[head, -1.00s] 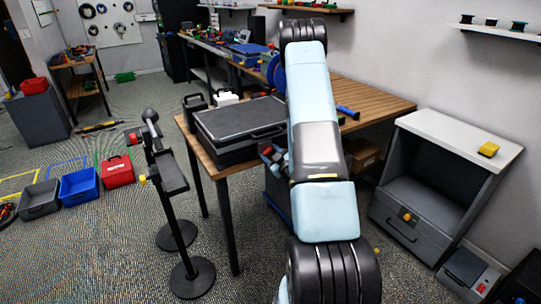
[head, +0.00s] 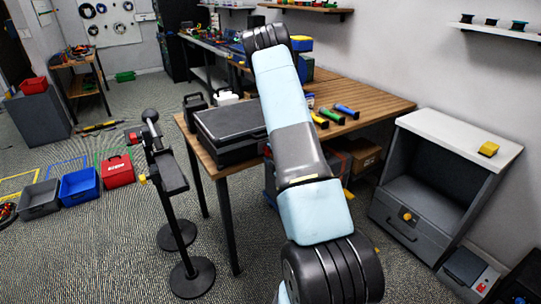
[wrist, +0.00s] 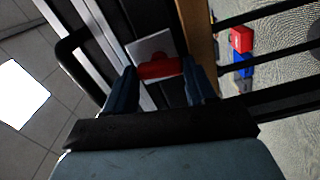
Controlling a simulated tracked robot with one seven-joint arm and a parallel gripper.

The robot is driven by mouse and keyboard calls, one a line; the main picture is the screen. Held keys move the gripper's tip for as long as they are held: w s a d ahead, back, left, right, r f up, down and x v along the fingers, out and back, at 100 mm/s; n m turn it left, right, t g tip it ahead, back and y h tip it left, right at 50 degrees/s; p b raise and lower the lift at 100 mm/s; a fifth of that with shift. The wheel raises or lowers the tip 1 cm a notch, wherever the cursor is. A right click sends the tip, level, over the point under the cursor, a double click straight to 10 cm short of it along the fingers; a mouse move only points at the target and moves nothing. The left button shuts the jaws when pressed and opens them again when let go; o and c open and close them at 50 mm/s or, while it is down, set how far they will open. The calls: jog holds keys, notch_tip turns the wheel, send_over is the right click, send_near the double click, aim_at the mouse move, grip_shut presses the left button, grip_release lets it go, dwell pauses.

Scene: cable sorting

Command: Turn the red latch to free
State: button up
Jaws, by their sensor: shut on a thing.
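The red latch (wrist: 160,69) shows in the wrist view, next to a pale plate (wrist: 151,46) on the front of the black case. It lies between the two dark blue fingers of my gripper (wrist: 163,88), which are shut on it. In the head view the black case (head: 228,122) lies closed on the wooden table, its right end behind my arm. The latch and my gripper are hidden behind my arm in the head view. I cannot tell the exact angle of the latch.
The wooden table (head: 385,103) carries several coloured-handled tools right of my arm. A black stand (head: 165,185) rises in front of the table's left side. A black handle (wrist: 72,60) shows at the left of the wrist view. A grey cabinet (head: 440,170) stands at the right.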

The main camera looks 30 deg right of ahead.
jog(key=shift+s+a+f+n, duration=0.1)
jog(key=shift+a+f+n, duration=0.15)
jog(key=shift+n, duration=0.65)
jog(key=o, duration=1)
jog(key=shift+d+r, duration=0.1)
jog(key=shift+d, duration=0.05)
jog(key=shift+o, duration=0.2)
